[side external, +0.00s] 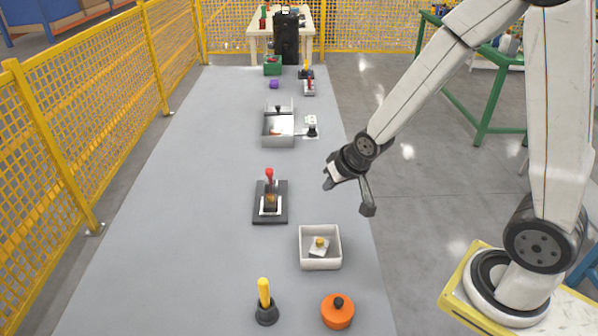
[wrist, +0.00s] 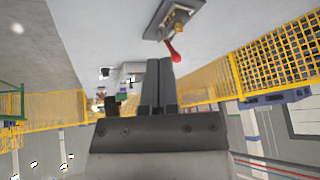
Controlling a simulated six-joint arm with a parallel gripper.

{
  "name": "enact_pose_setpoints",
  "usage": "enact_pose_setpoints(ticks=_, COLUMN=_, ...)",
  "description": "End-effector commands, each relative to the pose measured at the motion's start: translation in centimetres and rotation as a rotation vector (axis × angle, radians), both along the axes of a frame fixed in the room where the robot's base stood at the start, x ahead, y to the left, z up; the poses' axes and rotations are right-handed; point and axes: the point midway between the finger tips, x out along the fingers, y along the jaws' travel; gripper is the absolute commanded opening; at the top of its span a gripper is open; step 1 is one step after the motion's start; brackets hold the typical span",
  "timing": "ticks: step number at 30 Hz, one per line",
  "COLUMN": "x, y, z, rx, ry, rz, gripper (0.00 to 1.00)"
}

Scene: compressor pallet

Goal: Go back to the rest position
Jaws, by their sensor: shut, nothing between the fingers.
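My gripper (side external: 329,181) hangs in the air above the right edge of the grey table (side external: 190,235), right of the red-handled lever unit. Nothing is held. In the wrist view my gripper's two fingers (wrist: 159,62) lie side by side, shut and empty. The lever unit (side external: 270,212), a dark plate with an upright red handle, stands mid-table. It also shows in the wrist view, its red handle (wrist: 172,50) close to the fingertips in the picture but apart from them in the side view.
A white open box (side external: 320,263) with a small yellow-topped piece, an orange round knob (side external: 337,311) and a yellow-handled stick (side external: 264,294) stand at the near end. A grey tray (side external: 278,141) and smaller items stand farther back. Yellow fencing (side external: 70,130) runs along the left.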

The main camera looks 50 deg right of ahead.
Motion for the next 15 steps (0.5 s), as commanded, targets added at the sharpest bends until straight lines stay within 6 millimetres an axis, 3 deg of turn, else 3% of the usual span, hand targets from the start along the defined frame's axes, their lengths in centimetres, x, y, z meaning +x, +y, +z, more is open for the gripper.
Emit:
enact_pose_setpoints(ticks=3, x=-3.2, y=0.8, z=0.9, rx=-0.034, ry=0.098, rz=0.081, gripper=0.0)
enact_pose_setpoints(ticks=9, x=-7.7, y=1.7, z=1.7, rx=-0.064, ry=0.237, rz=0.195, gripper=0.0)
enact_pose_setpoints(ticks=15, x=-9.6, y=2.0, z=1.9, rx=-0.073, ry=0.296, rz=0.247, gripper=0.0)
